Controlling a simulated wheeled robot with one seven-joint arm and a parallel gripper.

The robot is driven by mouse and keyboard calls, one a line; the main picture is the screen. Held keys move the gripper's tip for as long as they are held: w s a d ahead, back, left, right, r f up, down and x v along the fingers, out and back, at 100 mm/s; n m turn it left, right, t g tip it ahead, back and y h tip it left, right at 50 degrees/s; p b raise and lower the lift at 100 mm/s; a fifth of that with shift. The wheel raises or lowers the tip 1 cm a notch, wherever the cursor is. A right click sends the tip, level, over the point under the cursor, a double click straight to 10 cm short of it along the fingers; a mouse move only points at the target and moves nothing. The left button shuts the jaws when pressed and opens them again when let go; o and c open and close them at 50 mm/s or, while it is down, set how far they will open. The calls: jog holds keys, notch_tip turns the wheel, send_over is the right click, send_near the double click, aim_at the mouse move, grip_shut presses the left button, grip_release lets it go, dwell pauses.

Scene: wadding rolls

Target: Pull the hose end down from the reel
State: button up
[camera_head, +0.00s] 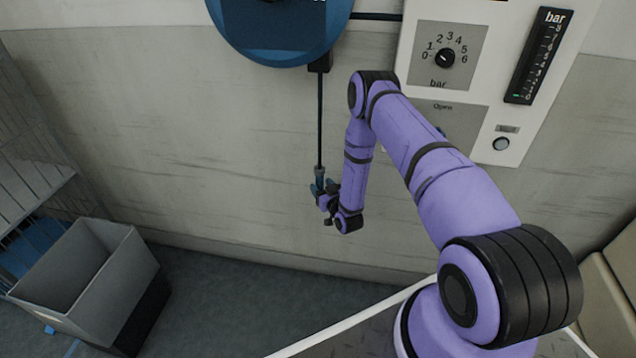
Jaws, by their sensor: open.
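The blue hose reel (278,40) is on the wall at the top of the head view, cut off by the picture's edge. A thin black hose (320,120) hangs straight down from a dark outlet at the reel's lower right. The hose end (320,172) is a small grey and teal fitting at the bottom of the hose. My gripper (322,187) is open at the hose end, with its fingers close around or beside it. Whether the fingers touch the fitting cannot be told at this size.
A white control panel (400,75) with a pressure dial (445,58) and a bar gauge (537,55) is on the wall at right. A grey bin (125,265) stands on the floor at lower left beside a wire rack (30,165). The floor below the hose is clear.

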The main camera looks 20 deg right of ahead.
jog(key=s, duration=0.7)
jog(key=shift+s+d, duration=0.1)
